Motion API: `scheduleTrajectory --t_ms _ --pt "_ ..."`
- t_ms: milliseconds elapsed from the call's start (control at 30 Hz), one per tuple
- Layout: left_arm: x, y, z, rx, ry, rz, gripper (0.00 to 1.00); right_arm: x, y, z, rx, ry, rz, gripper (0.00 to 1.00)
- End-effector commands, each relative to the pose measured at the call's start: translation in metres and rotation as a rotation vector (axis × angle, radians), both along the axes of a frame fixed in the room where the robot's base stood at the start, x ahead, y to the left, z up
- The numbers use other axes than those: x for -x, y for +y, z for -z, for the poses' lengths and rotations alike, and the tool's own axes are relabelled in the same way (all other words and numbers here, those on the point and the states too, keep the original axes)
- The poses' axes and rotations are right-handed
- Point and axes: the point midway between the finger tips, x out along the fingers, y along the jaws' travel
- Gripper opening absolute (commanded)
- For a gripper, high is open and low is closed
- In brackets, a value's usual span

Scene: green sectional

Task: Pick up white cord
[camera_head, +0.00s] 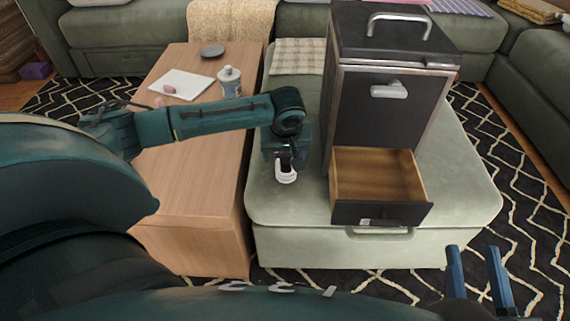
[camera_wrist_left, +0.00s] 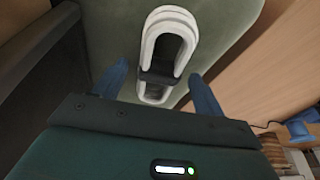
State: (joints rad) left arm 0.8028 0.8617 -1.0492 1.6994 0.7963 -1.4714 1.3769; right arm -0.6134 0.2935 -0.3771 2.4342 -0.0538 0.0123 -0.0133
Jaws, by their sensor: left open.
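The white cord (camera_head: 286,178) is a looped bundle with a dark band around its middle. It lies on the green ottoman (camera_head: 465,190), left of the dark drawer cabinet. My left gripper (camera_head: 285,165) is over it, pointing down, and hides part of it. In the left wrist view the cord (camera_wrist_left: 170,12) runs between and beyond the two blue fingers of my left gripper (camera_wrist_left: 160,85), which are apart with gaps on both sides. My right gripper (camera_head: 473,250) is at the lower right, fingers apart and empty, away from the cord.
The dark cabinet (camera_head: 373,120) stands on the ottoman with its lower wooden drawer (camera_head: 375,175) pulled out. A wooden table (camera_head: 190,190) on the left carries a white bottle (camera_head: 230,82), a white tablet-like sheet (camera_head: 182,85) and a grey disc (camera_head: 213,51).

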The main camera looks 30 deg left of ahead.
Motion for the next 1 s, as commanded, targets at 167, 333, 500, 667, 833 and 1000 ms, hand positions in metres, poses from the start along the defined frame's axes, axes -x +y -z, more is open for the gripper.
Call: scheduleTrajectory --t_ms 167,333,500,667,833,1000 --pt "-0.0013 0.0004 0.0031 0.001 -0.001 0.002 0.71 -0.0004 0.0005 -0.0101 -0.013 -0.02 -0.008 0.36" --pt "-0.0012 0.0003 0.0029 0.002 -0.001 0.001 0.63 -0.0003 0.0006 -0.0091 -0.008 -0.02 -0.009 0.36" --pt "-0.0012 0.0003 0.0029 0.002 -0.001 0.001 0.49 -0.0004 0.0008 -0.0074 -0.005 -0.017 -0.01 0.36" --pt "-0.0011 0.0002 0.0029 0.002 -0.001 0.001 0.36 0.0001 0.0008 -0.0065 -0.006 -0.015 -0.01 0.36" --pt "-0.0011 0.0002 0.0029 0.002 -0.001 0.001 0.22 0.0013 0.0007 -0.0045 -0.006 -0.009 -0.01 0.36" --pt "-0.0011 0.0002 0.0027 0.002 -0.001 0.001 0.22 0.0017 0.0007 -0.0037 -0.005 -0.006 -0.01 0.36"
